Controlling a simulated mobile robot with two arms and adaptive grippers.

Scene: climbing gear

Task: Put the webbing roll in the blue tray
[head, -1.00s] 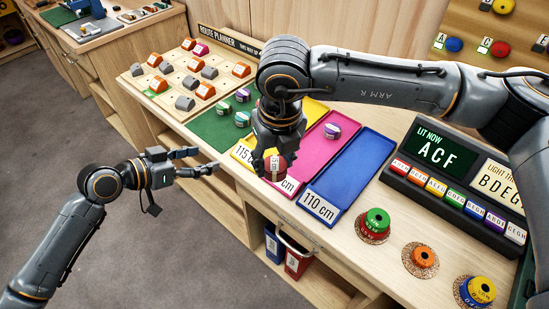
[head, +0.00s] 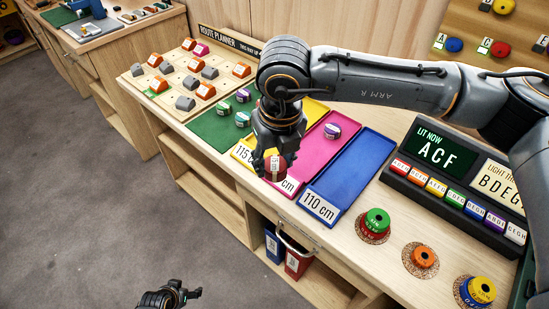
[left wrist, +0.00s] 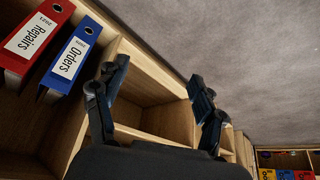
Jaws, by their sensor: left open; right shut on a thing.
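The blue tray (head: 352,172), labelled 110 cm, lies on the worktop to the right of the pink tray. My left gripper (head: 194,296) is at the bottom edge of the head view, low over the floor. In the left wrist view its fingers (left wrist: 158,100) are open and empty.
A yellow tray (head: 247,150) and a green tray (head: 213,128) with small rolls lie to the left. Another roll (head: 332,130) lies in the pink tray. Coloured spools (head: 377,221) and a display console (head: 440,155) stand right of the blue tray. Binders (left wrist: 75,58) stand on a shelf below.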

